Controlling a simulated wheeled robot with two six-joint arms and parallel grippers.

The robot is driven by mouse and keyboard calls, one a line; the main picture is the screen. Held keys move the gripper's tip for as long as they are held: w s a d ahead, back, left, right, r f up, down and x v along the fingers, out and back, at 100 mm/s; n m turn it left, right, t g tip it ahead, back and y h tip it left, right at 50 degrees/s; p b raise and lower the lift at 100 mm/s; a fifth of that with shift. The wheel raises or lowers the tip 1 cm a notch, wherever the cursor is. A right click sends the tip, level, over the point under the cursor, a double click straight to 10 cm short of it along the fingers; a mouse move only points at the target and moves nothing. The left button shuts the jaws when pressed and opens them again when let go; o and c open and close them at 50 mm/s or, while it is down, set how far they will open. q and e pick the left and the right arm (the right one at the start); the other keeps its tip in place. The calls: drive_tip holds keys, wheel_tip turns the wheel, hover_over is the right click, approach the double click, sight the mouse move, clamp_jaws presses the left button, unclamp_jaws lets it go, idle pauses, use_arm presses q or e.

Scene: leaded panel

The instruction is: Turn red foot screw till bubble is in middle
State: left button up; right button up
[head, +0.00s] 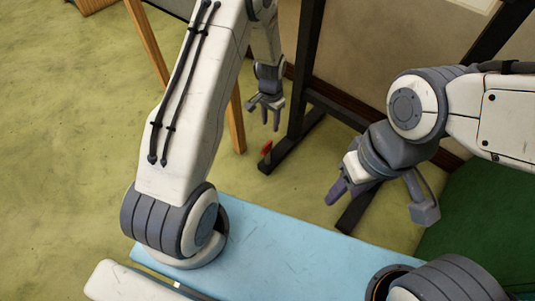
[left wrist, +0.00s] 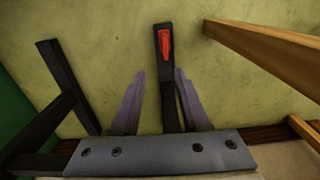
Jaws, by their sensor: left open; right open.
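The red foot screw (head: 266,149) is small in the head view, at the end of a black foot bar of the dark frame. In the left wrist view the red piece (left wrist: 165,42) lies along the far end of the black bar (left wrist: 168,90). My left gripper (head: 264,115) is open and empty, above the red screw and apart from it. In the left wrist view its fingers (left wrist: 160,75) stand either side of the bar, with the red piece beyond their tips. My right gripper (head: 380,203) is open and empty, to the right. No bubble is visible.
A black upright (head: 305,70) of the frame rises close to my left gripper. A wooden leg (head: 236,120) stands left of the screw, and it also shows in the left wrist view (left wrist: 255,50). A green surface (head: 480,225) is at right. Floor (head: 60,130) at left is clear.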

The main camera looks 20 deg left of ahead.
sight(267, 144)
use_arm(q)
drive_tip(key=f+b, duration=0.2)
drive_tip(key=f, duration=0.2)
drive_tip(key=f+b, duration=0.2)
drive_tip(key=f, duration=0.3)
drive_tip(key=a+f+b, duration=0.1)
drive_tip(key=f+b, duration=0.1)
drive_tip(key=f, duration=0.2)
drive_tip(key=shift+w+a+f+b, duration=0.1)
drive_tip(key=shift+w+f+b, duration=0.05)
drive_tip(key=shift+f+b, duration=0.15)
clamp_jaws()
